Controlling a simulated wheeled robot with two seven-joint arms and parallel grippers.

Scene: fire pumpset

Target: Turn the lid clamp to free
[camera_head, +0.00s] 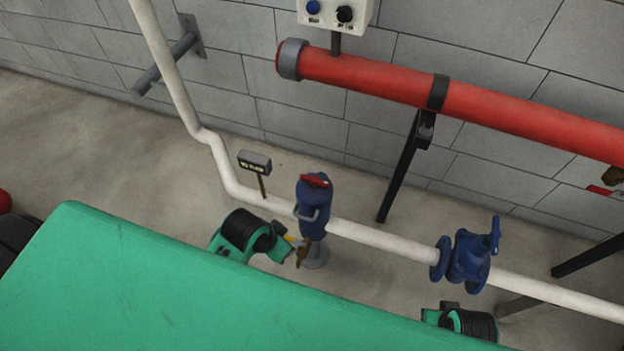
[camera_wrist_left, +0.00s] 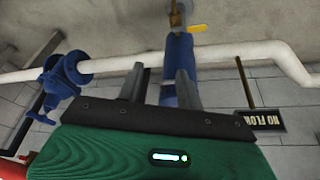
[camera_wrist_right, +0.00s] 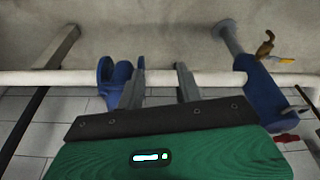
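The red lid clamp (camera_head: 314,181) lies across the top of an upright blue vessel (camera_head: 315,205) on the white pipe. A grey handle (camera_head: 307,214) is on the vessel's side. In the right wrist view, a red part, seemingly the clamp (camera_wrist_right: 286,138), shows at the right by the vessel (camera_wrist_right: 263,95). My left gripper (camera_wrist_left: 159,82) is open, its fingers apart, with the vessel (camera_wrist_left: 180,55) beyond them. The clamp is hidden in that view. My right gripper (camera_wrist_right: 161,80) is open and empty, pointing at the white pipe. In the head view, neither gripper's fingertips can be made out.
A white pipe (camera_head: 385,240) runs through the vessel to a blue handwheel valve (camera_head: 468,258). A brass valve (camera_head: 302,253) with a yellow lever is low beside the vessel. A small sign (camera_head: 255,162) stands left. A red pipe (camera_head: 370,78) crosses the wall behind.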

